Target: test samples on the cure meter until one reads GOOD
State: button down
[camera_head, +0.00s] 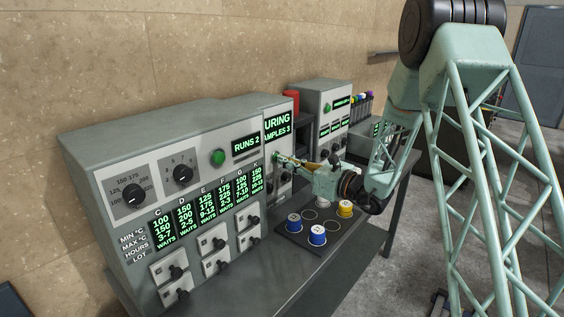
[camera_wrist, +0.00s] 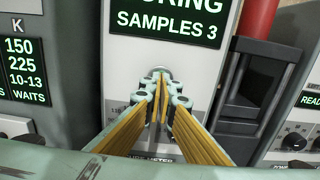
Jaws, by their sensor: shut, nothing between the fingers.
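The cure meter's grey panel has a black display (camera_head: 278,128) with green text. In the wrist view the fingertips (camera_wrist: 162,78) cover most of a small round metal fitting; contact is not clear. A black tray (camera_head: 308,248) on the bench holds two blue samples (camera_head: 292,222) (camera_head: 317,235) and a yellow one (camera_head: 345,209).
A large grey control cabinet (camera_head: 95,150) with knobs, switches, a green button and a "RUNS 2" display stands left. Another instrument (camera_head: 322,97) stands behind, with a red cylinder (camera_head: 291,103) beside it. Empty ring marks show on the tray. The bench front (camera_head: 240,285) is clear.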

jog(key=v, duration=1.2)
jog(key=shift+s+d+p, duration=0.15)
jog(key=shift+d+p, duration=0.05)
jog(key=shift+p, duration=0.2)
jog(key=shift+s+r, duration=0.1)
